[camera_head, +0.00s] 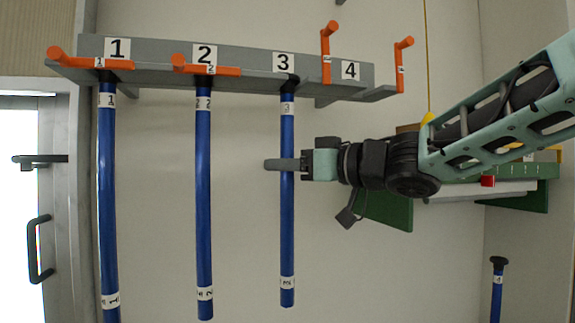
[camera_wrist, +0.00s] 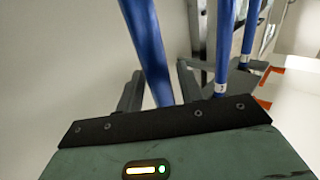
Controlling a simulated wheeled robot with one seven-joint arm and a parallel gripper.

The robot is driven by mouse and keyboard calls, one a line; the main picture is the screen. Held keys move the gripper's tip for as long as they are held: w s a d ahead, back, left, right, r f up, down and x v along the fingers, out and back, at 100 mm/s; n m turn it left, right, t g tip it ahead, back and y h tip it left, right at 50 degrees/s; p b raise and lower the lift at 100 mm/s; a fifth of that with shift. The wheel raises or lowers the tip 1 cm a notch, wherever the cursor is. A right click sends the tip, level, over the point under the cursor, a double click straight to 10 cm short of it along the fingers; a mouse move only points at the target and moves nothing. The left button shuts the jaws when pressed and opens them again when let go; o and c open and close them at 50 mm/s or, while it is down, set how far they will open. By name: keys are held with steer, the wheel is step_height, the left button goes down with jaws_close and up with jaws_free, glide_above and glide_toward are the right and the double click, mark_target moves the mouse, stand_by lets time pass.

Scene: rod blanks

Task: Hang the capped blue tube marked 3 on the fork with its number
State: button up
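The blue tube marked 3 (camera_head: 287,230) hangs upright in the head view. Its black cap (camera_head: 290,80) is at the fork under the number 3 plate (camera_head: 283,62) on the grey rack. The orange latch bar beside it (camera_head: 327,55) stands raised. My gripper (camera_head: 283,165) is at the tube's upper half, with one finger crossing in front of it. In the wrist view the tube (camera_wrist: 147,45) runs between my two fingers, and a small gap shows beside it, so the gripper looks open around it. The exact seat of the cap in the fork is hard to make out.
Blue tubes 1 (camera_head: 107,200) and 2 (camera_head: 204,200) hang to the left, with their orange bars lying across. Fork 4 (camera_head: 380,94) is empty, its orange bar (camera_head: 402,65) raised. Tube 4 (camera_head: 497,285) stands at lower right, near a green stand (camera_head: 390,210).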

steer(key=shift+o, duration=0.4)
steer(key=shift+d, duration=0.1)
steer(key=b+v, duration=0.4)
steer(key=v, duration=1.3)
steer(key=w+a+f+m+t+h, duration=0.2)
steer(key=w+f+m+t+h, duration=0.15)
steer(key=f, duration=0.45)
steer(key=s+a+f+m+g+h+b, duration=0.1)
steer(key=s+f+h, duration=0.15)
steer(key=f, duration=0.65)
steer(key=s+f+m+g+h+b, duration=0.15)
steer(key=f+h, duration=0.25)
steer(key=f, duration=0.4)
steer(key=s+d+f+n+g+h, duration=0.1)
steer(key=s+f+g+h, duration=0.1)
steer(key=s+f+g, duration=0.3)
steer(key=s+d+f+n+g+h, duration=0.1)
steer(key=s+f+g, duration=0.4)
steer(key=s+f, duration=0.6)
steer(key=s+h, duration=0.1)
steer(key=s, duration=0.4)
steer(key=shift+s+f+h, duration=0.3)
steer(key=shift+s+h, duration=0.05)
steer(key=shift+h, duration=0.05)
